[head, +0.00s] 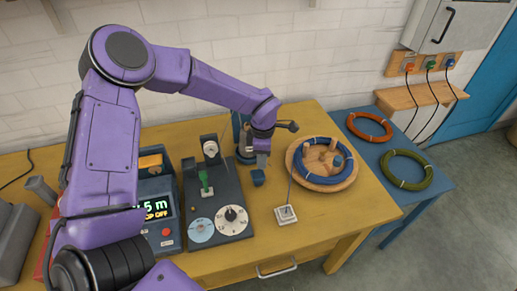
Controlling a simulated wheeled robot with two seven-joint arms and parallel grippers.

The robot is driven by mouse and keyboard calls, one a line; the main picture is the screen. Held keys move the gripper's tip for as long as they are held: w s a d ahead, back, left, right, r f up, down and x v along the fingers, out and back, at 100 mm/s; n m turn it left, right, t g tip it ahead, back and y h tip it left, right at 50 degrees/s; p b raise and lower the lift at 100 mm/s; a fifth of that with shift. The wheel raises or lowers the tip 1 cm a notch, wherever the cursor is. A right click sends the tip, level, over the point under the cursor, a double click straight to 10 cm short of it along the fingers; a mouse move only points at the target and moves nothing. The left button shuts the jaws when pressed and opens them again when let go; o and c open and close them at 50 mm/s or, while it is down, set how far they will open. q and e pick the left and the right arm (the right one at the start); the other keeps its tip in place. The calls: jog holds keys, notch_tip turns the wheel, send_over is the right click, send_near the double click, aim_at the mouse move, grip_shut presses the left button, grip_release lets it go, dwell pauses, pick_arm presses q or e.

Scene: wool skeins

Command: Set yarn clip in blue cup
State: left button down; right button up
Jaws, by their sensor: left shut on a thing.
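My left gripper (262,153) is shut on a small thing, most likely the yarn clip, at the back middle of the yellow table. The held piece is too small and too covered by the fingers to make out clearly. I cannot tell whether the held piece touches the cup. My right gripper is not in view.
A wooden reel (322,184) with a blue skein stands right of the cup. A small square base (286,215) with a thin rod stands in front. A dark panel with dials (217,200) lies left. Orange (370,126) and green (406,170) skeins lie on the blue table.

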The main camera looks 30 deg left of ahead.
pick_arm(q)
jog(key=n, duration=0.1)
jog(key=a+n, duration=0.1)
jog(key=n, duration=0.1)
jog(key=shift+w+a+r, duration=0.15)
jog(key=shift+a+r, duration=0.05)
jog(key=shift+a, duration=0.1)
jog(key=shift+n, duration=0.5)
notch_tip(320, 180, down, 5)
jog(key=b, duration=0.4)
jog(key=shift+a+f+b, duration=0.1)
jog(key=shift+f+b, duration=0.45)
jog(key=shift+f, duration=0.25)
jog(key=c, duration=0.8)
grip_release()
notch_tip(320, 180, up, 11)
jog(key=shift+f+b, duration=0.2)
jog(key=shift+b, duration=0.25)
